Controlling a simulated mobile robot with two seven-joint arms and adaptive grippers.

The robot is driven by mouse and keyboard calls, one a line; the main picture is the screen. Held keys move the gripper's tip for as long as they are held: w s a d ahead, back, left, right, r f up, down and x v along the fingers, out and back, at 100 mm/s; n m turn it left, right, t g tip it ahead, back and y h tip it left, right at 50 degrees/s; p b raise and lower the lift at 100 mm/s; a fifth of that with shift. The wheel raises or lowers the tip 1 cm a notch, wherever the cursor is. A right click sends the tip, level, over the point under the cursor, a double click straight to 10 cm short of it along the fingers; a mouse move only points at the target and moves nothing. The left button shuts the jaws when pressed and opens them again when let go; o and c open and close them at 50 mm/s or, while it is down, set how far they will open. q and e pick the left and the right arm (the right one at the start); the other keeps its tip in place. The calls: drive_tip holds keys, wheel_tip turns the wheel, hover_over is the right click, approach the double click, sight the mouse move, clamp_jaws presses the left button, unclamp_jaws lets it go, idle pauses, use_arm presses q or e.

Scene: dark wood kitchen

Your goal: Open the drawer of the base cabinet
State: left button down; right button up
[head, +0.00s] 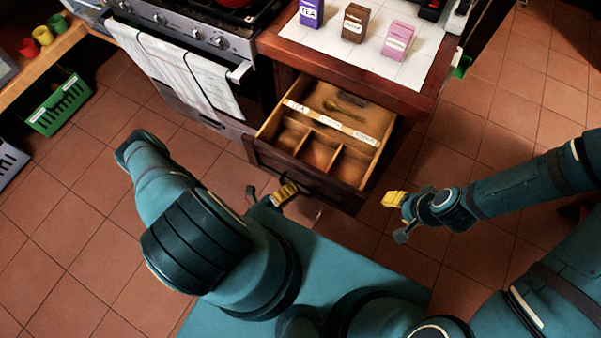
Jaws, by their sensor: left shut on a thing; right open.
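The drawer (357,198) of the wooden base cabinet (415,100) is pulled out, and its inside shows. It has light wood dividers, small labels and a spoon-like utensil (345,113) in the rear compartment. The front compartments look empty. My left gripper (284,193) is at the drawer's front face, towards its left part, and is shut on what appears to be the handle, which the gripper mostly hides. My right gripper (392,199) is open and empty, apart from the drawer, to the right of its front corner.
Purple, brown and pink boxes (398,40) stand on the tiled countertop (320,39). An oven (210,60) with hanging towels (180,70) adjoins the cabinet on the left. A green crate (60,105) sits at far left. The tiled floor right of the cabinet is mostly clear.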

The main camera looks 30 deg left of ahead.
use_arm(q)
drive_tip(key=shift+s, duration=0.85)
drive_tip(key=c, duration=1)
unclamp_jaws()
drive_tip(key=shift+c, duration=0.2)
drive_tip(key=v, duration=1.2)
